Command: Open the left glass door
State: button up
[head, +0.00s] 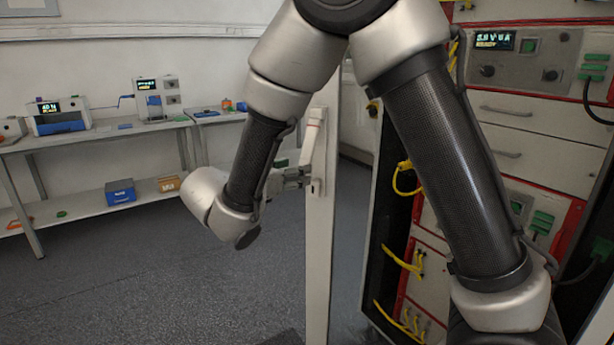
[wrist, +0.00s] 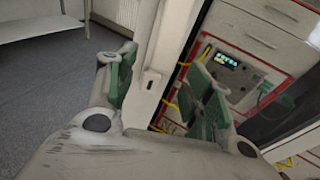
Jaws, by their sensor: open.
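The left glass door shows almost edge-on in the head view as a tall pale frame (head: 319,240). It stands swung out from the cabinet, with floor visible between them. A pale bar-shaped handle (head: 309,145) is on its left side. My gripper (head: 298,178) is at the lower end of this handle, partly hidden by my wrist. In the wrist view my gripper (wrist: 166,85) is open, its green-padded fingers apart. The door frame (wrist: 170,55) with a small dark lock slot shows between and beyond the fingers. Contact cannot be told.
The cabinet (head: 535,140) on the right holds drawers, red-edged modules and yellow cables (head: 405,180). A bench (head: 90,135) with instruments and a lower shelf with a blue bin (head: 121,192) stand at the left. The grey floor left of the door is clear.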

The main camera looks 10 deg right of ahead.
jog(key=t, duration=0.2)
send_near(313, 186)
jog(key=x, duration=0.3)
jog(key=shift+n+h, duration=0.3)
jog(key=x, duration=0.8)
jog(key=shift+w+f, duration=0.1)
jog(key=shift+f, duration=0.05)
